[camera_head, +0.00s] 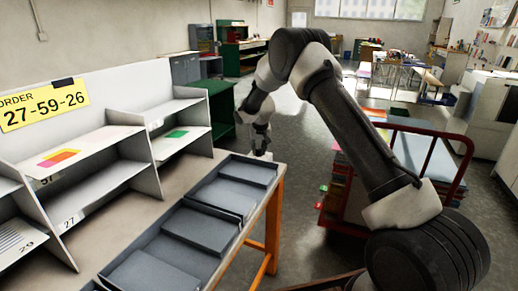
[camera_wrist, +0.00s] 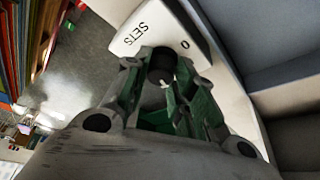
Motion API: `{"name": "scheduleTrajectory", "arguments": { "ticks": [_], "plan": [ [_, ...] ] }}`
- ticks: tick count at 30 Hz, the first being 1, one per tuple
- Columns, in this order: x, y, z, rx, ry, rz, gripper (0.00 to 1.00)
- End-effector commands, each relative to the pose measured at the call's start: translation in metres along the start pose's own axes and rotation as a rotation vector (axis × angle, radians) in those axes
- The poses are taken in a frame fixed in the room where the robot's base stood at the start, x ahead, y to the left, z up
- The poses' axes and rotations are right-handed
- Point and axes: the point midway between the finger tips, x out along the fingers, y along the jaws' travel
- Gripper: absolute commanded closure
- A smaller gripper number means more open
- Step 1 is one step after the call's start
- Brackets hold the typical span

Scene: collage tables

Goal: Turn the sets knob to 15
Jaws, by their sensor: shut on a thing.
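The sets knob (camera_wrist: 160,63) is a dark round knob on a white panel (camera_wrist: 196,55) in the wrist view. The panel carries the printed word SETS and the digit 0. A small pale mark shows at the knob's lower edge. No 15 can be read; my gripper covers part of the dial. My gripper (camera_wrist: 158,75) is shut on the knob, with one finger on each side. In the head view my gripper (camera_head: 262,150) is low at the far end of the table, where the knob is too small to make out.
Grey trays (camera_head: 205,226) line the orange-legged table (camera_head: 273,215). A red cart (camera_head: 345,195) stands right, beyond open floor.

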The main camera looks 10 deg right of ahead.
Motion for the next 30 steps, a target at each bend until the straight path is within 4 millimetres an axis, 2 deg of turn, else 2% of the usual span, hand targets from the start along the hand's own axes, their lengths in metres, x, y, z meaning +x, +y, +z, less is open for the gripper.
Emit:
{"name": "scheduleTrajectory", "arguments": {
  "ticks": [15, 30],
  "plan": [
    [0.0005, -0.0023, -0.0003, 0.369, 0.0, 0.155, 0.98],
    [0.0005, -0.0027, -0.0005, 0.5, -0.001, 0.207, 0.98]
  ]
}}
